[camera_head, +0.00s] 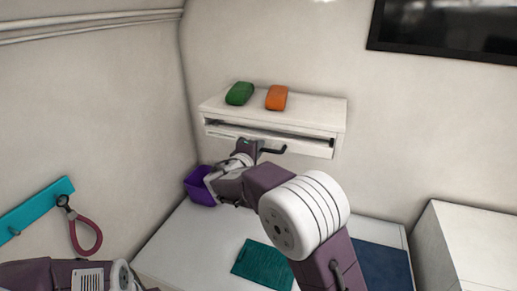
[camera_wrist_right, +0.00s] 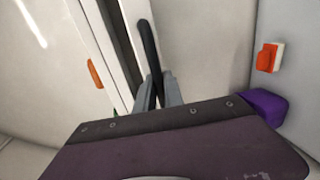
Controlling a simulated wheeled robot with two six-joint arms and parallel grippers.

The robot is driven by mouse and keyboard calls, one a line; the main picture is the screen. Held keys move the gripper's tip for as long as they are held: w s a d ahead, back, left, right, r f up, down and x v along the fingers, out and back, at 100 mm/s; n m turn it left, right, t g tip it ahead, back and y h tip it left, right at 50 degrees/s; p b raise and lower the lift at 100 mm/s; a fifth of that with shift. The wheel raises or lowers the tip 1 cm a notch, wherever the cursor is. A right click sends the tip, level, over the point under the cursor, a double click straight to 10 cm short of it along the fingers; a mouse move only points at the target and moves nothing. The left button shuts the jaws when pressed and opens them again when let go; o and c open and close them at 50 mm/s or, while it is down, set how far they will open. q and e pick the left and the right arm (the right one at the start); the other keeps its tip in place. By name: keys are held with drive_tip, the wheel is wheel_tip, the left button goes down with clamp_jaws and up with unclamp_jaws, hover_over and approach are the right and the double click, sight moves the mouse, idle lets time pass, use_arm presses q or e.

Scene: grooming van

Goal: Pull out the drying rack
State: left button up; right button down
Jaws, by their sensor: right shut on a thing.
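The drying rack is a white wall-mounted unit (camera_head: 325,112) with a flat top. A dark slot shows between that top and its front panel (camera_head: 312,149). A black handle (camera_head: 275,151) sticks out from the front and also shows in the right wrist view (camera_wrist_right: 148,45). My right gripper (camera_head: 257,147) is at the rack's front, shut on the handle. In the right wrist view its two fingers (camera_wrist_right: 157,92) stand either side of the dark bar. Part of my left arm shows at the lower left, but its gripper is out of view.
A green item (camera_head: 240,93) and an orange item (camera_head: 277,97) lie on the rack's top. Below are a purple bin (camera_head: 201,186), a white counter (camera_head: 190,245), a teal cloth (camera_head: 264,264) and a blue mat (camera_head: 384,266). A pink loop (camera_head: 88,237) hangs left.

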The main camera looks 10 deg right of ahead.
drive_tip(key=shift+a, duration=0.1)
idle(0.7)
drive_tip(key=shift+s+b, duration=0.1)
drive_tip(key=shift+b, duration=0.2)
drive_tip(key=f+b+v, duration=0.2)
drive_tip(key=b+v, duration=0.3)
drive_tip(key=v, duration=0.4)
drive_tip(key=f+b+v, duration=0.2)
drive_tip(key=b+v, duration=0.3)
drive_tip(key=v, duration=0.5)
drive_tip(key=shift+s+a+r, duration=0.15)
drive_tip(key=shift+s+a, duration=0.2)
drive_tip(key=shift+s, duration=0.2)
drive_tip(key=c, duration=1.5)
unclamp_jaws()
drive_tip(key=shift+o, duration=0.2)
drive_tip(key=shift+a, duration=0.2)
